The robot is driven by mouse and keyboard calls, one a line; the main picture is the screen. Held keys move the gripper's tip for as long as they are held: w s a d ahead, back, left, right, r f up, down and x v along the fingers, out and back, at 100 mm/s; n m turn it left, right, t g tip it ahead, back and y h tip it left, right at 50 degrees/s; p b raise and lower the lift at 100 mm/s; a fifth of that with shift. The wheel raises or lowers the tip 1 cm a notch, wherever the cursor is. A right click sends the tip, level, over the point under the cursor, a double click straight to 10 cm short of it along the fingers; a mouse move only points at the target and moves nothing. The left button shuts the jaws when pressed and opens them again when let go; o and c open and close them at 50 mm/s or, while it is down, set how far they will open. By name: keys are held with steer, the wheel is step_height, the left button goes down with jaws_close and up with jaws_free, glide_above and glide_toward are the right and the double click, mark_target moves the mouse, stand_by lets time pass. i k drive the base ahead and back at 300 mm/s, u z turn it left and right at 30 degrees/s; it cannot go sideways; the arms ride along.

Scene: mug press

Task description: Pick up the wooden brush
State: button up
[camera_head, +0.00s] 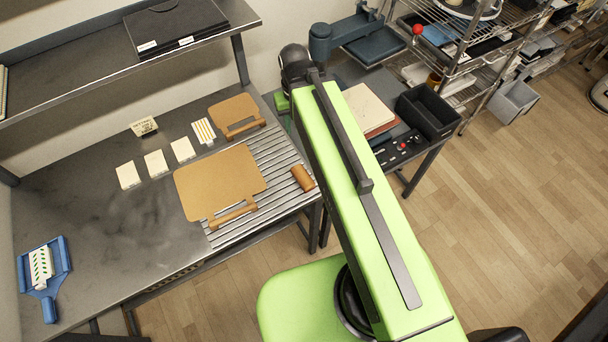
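A small brown wooden piece (302,178), short and rounded like a cylinder, lies on the ridged right part of the metal workbench, near its right edge. It may be the wooden brush, but no bristles show. Two tan wooden boards, one large (215,180) and one small (232,112), lie to its left and farther back, each with a bar-like wooden piece along one edge. My green arm reaches up the picture just right of the bench. My gripper does not show; the arm's far end is dark and partly hidden.
On the metal workbench (110,235) are several white tiles (156,163), a striped card (203,131), a small sign (144,126) and a blue holder (62,255). A shelf (80,75) overhangs its back. A side table with a black bin (428,112) stands right of my arm.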

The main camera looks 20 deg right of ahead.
mark_target(301, 176)
steer(key=z, duration=0.1)
steer(key=k, duration=0.5)
steer(key=u, duration=1.6)
steer(key=k, duration=0.25)
steer(key=u, duration=0.15)
steer(key=i, duration=0.45)
